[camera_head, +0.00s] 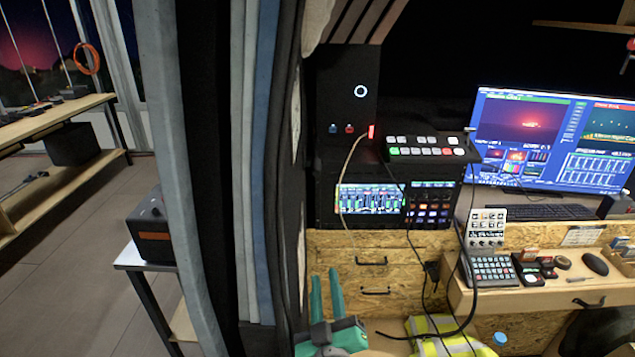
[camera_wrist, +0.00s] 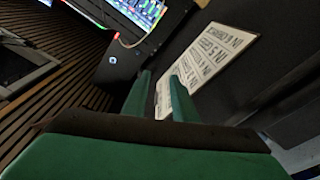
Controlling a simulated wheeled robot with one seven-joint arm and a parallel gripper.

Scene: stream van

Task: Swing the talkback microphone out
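My gripper (camera_head: 325,276) has green fingers and is at the bottom middle of the head view, in front of the chipboard drawers. In the wrist view its fingers (camera_wrist: 160,76) stand apart with nothing between them; a printed sheet lies beyond the gap. I cannot clearly make out the talkback microphone. A thin black curved tube or cable (camera_head: 472,300) hangs in front of the desk, right of my gripper and apart from it; I cannot tell whether it belongs to the microphone.
A control desk holds a lit mixer screen (camera_head: 370,199), a switcher (camera_head: 427,148), a monitor (camera_head: 530,139) and a keypad (camera_head: 494,270). Chipboard drawers (camera_head: 345,247) are below. A striped curtain (camera_head: 208,170) stands close on the left. A printed sheet (camera_wrist: 212,52) shows in the wrist view.

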